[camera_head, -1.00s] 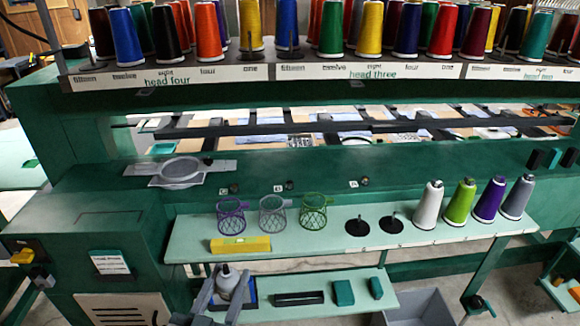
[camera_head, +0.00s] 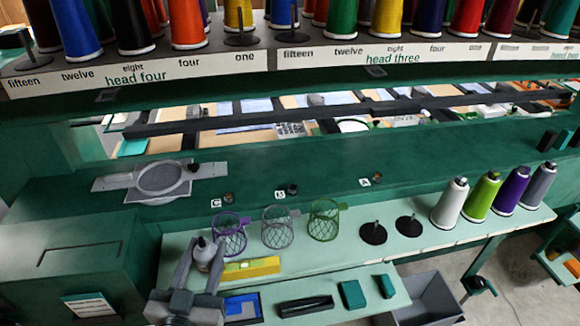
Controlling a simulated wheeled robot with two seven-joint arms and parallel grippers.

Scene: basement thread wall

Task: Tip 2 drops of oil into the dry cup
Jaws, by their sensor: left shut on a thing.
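My left gripper (camera_head: 201,262) is shut on a grey oil bottle (camera_head: 206,252) with a dark tip. Three small cups sit along the green machine beam: one by label C (camera_head: 228,198), one by label B (camera_head: 293,189) and one by label A (camera_head: 377,178). They are above and to the right of the bottle in the picture. They are too small to tell which is dry. My right gripper is not in view.
Purple, grey and green wire baskets (camera_head: 325,221) and a yellow block (camera_head: 251,268) are on the pale shelf (camera_head: 346,250). Thread cones (camera_head: 483,196) stand at its right. A grey hoop (camera_head: 162,180) lies left of cup C.

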